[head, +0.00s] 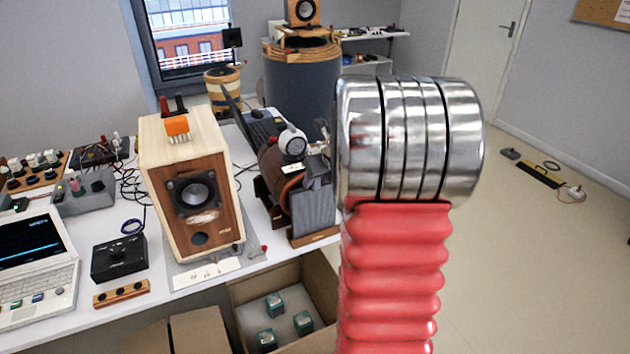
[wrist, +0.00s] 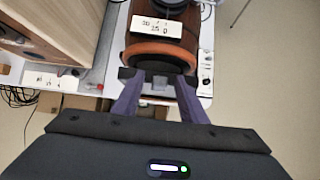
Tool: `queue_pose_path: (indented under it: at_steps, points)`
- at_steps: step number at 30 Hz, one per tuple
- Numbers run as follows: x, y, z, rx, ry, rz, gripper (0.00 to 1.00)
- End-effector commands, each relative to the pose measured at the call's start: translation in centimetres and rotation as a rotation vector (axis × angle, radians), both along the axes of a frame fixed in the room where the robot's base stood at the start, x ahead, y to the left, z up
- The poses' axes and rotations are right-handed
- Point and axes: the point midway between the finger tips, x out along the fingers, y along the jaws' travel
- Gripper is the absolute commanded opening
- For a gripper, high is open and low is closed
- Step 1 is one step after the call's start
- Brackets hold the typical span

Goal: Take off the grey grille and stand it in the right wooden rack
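The wooden speaker (head: 190,188) stands upright on the table with its round dark driver and brown front uncovered. To its right, a dark grey panel (head: 312,212), which looks like the grille, stands upright in a low wooden rack (head: 315,240) near the table's front edge. I cannot make out a second rack clearly. My gripper (wrist: 158,84) shows in the wrist view with its two purple fingers spread apart. A small dark part shows between the tips, but nothing is clearly held. The fingers point at an orange-rimmed brown cylinder (wrist: 162,50). In the head view I cannot make out the gripper.
The brown cylinder with a gauge (head: 292,143) lies behind the grey panel. A cardboard box (head: 330,285) with several green blocks sits below the table edge. A laptop (head: 35,265) and a black box (head: 120,258) stand at left.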

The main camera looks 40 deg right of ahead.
Motion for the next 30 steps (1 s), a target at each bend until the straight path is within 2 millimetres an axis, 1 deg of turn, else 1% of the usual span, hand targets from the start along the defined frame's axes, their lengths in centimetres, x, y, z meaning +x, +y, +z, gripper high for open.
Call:
queue_pose_path:
  at_steps: [22, 27, 30]
  points:
    - [-5.7, 1.8, 8.6, -0.003, -0.001, 0.000, 0.39]
    - [-6.6, 2.0, 9.9, -0.001, -0.001, -0.001, 0.39]
    - [-6.8, 2.1, 10.2, -0.001, 0.000, -0.001, 0.39]
